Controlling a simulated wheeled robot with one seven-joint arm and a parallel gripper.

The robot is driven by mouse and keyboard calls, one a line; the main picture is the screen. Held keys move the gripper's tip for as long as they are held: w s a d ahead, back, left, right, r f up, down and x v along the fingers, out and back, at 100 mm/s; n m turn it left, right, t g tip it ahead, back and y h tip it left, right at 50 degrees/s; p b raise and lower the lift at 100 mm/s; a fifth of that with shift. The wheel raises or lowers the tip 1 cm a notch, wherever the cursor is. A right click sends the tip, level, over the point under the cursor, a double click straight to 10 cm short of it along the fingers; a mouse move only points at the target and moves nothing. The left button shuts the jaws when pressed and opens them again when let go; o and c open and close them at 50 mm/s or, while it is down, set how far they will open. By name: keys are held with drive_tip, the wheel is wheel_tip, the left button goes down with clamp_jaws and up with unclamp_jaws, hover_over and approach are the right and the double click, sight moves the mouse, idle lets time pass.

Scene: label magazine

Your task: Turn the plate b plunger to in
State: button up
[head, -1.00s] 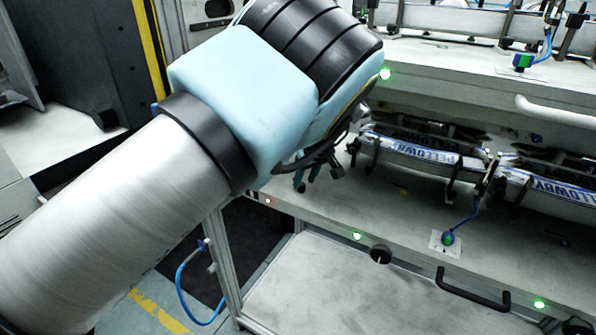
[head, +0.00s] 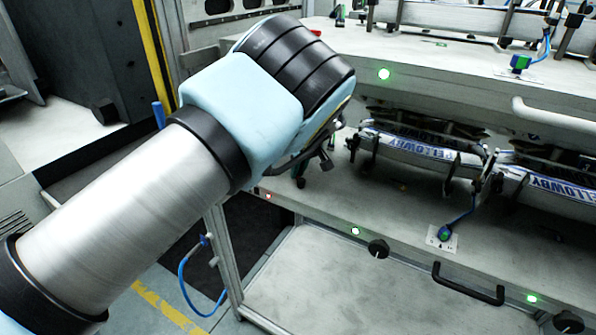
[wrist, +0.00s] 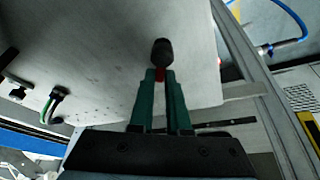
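A black knob (wrist: 162,50) with a red part below it shows at my fingertips in the wrist view. It looks like a plunger; no letter marks its plate. My gripper (wrist: 160,76) has two green fingers, close together, one on each side of the red part. I cannot tell whether they press on it. In the head view my blue and black wrist covers most of the gripper and this knob. Another black knob (head: 378,249) sits on the front edge of the lower shelf (head: 400,212), with a further one (head: 570,322) at the lower right.
Labelled bars (head: 420,150) lie on the shelf under an upper deck (head: 450,62). A black handle (head: 468,285) sticks out in front. A red light (head: 268,196) and a green light (head: 355,231) show on the shelf edge. A blue hose (head: 183,290) hangs at the left.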

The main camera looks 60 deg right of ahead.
clamp_jaws()
